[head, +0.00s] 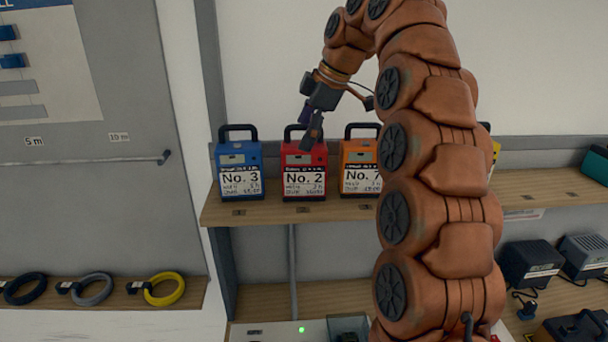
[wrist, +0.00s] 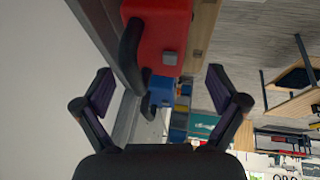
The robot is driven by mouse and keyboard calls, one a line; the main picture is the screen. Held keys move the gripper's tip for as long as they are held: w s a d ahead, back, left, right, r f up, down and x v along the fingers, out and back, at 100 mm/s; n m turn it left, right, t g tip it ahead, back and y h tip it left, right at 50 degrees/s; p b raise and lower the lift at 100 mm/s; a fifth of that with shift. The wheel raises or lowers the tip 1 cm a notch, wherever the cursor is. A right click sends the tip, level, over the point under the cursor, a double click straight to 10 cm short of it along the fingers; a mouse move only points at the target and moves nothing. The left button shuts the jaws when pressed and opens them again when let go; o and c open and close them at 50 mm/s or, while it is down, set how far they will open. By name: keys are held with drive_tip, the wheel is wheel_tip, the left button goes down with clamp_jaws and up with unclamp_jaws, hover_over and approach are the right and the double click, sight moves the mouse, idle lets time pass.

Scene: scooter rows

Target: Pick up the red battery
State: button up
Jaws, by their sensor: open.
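The red battery (head: 305,172) stands upright on a wooden shelf, with a black handle on top and a label reading No. 2. A blue battery (head: 240,171) labelled No. 3 is to its left, and an orange battery (head: 359,168) labelled No. 7 is to its right. My gripper (head: 311,128) is in front of the red battery's top, near its handle, and hides part of both. In the wrist view my gripper (wrist: 157,88) is open, with nothing between its fingers. The red battery (wrist: 158,38) shows beyond them at the top, with its dark handle at its left side.
The wooden shelf (head: 270,212) carries the row of batteries, and my arm hides its middle right part. A teal case (head: 596,163) is at far right.

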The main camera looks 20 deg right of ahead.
sight(304, 163)
drive_tip(key=x, duration=0.3)
drive_tip(key=shift+f+b, duration=0.1)
drive_tip(key=shift+b, duration=0.25)
drive_tip(key=shift+c, duration=0.3)
clamp_jaws()
